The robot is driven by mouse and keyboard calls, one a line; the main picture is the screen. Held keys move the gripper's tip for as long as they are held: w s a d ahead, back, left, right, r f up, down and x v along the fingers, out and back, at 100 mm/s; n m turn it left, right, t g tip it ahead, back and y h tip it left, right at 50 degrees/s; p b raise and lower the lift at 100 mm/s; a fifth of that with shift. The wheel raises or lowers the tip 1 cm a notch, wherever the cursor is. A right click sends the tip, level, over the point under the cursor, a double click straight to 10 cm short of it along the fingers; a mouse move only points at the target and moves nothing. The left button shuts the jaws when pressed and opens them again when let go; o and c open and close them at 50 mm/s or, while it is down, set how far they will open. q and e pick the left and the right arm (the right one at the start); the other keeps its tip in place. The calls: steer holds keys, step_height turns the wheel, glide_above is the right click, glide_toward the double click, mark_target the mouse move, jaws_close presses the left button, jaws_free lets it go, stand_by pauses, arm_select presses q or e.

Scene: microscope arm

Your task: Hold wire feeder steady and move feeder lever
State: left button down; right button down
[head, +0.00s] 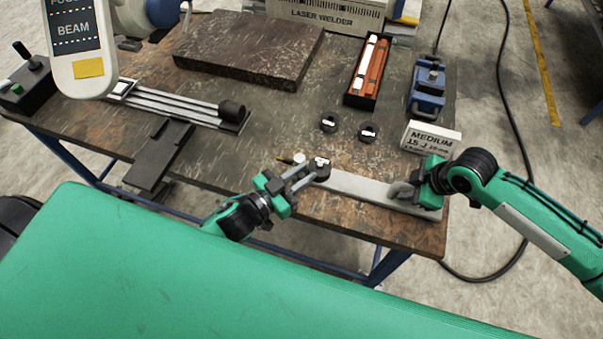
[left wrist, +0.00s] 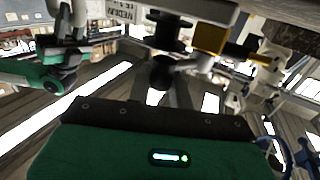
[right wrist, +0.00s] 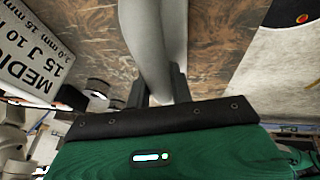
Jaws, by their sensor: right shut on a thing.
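The wire feeder (head: 350,185) looks like a long pale grey bar lying along the table's front right edge. A black knob with a white label (head: 320,166) stands at its left end. I cannot tell whether this knob is the lever. My right gripper (head: 408,190) is shut on the rounded grey part (right wrist: 150,50) at the bar's right end. My left gripper (head: 303,180) is at the left end, its fingers apart and pointing at the black knob. A black rounded knob (left wrist: 164,74) and a yellow block (left wrist: 210,38) show ahead of the left fingers.
A white MEDIUM card (head: 432,138) stands behind my right gripper. Two black spools (head: 368,132) and a tray of orange and white rods (head: 368,70) lie farther back. A blue vise (head: 427,88) is at the right.

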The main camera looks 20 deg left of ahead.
mark_target(300, 172)
arm_select(q)
steer(key=shift+a+m, duration=0.1)
steer(key=shift+m, duration=0.3)
steer(key=shift+s+a+m+g+h, duration=0.1)
steer(key=shift+a+m+g+h, duration=0.35)
steer(key=shift+m+g+h, duration=0.5)
steer(key=shift+a+m+g+h, duration=0.45)
steer(key=shift+m+g+h, duration=0.35)
steer(key=shift+g+h, duration=0.25)
steer(key=shift+s+a+m+g+h, duration=0.1)
steer(key=shift+a+m+g+h, duration=0.35)
steer(key=shift+m+g+h, duration=0.55)
steer(key=shift+g, duration=0.3)
steer(key=c, duration=1.3)
jaws_free()
steer(key=v, duration=1.2)
